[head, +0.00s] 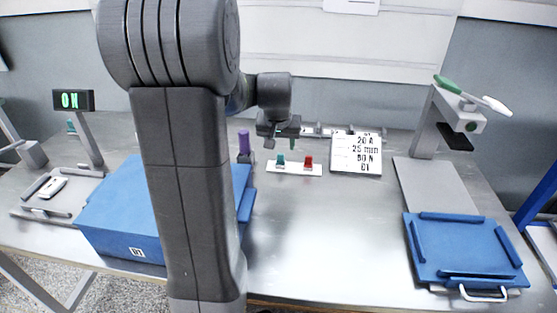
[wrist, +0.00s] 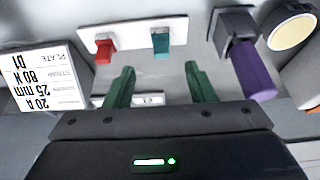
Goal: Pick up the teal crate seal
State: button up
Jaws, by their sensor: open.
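The teal crate seal (head: 280,160) stands on a white strip (head: 295,168) on the metal table, left of a red seal (head: 308,162). In the wrist view the teal seal (wrist: 160,42) lies beyond my fingertips, between their lines, with the red seal (wrist: 104,47) to its left. My gripper (wrist: 158,82) has two green fingers spread apart with nothing between them. In the head view my gripper (head: 283,143) is at the strip, just above the teal seal.
A purple-handled tool (head: 244,143) in a dark holder stands close beside the strip. A white label plate (head: 356,152) stands to the right. A blue case (head: 120,215) is at left, a blue tray (head: 465,250) at right. The middle front table is clear.

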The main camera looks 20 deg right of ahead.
aim_at(281, 154)
jog(key=x, duration=0.7)
jog(key=shift+w, duration=0.25)
jog(key=c, duration=1.1)
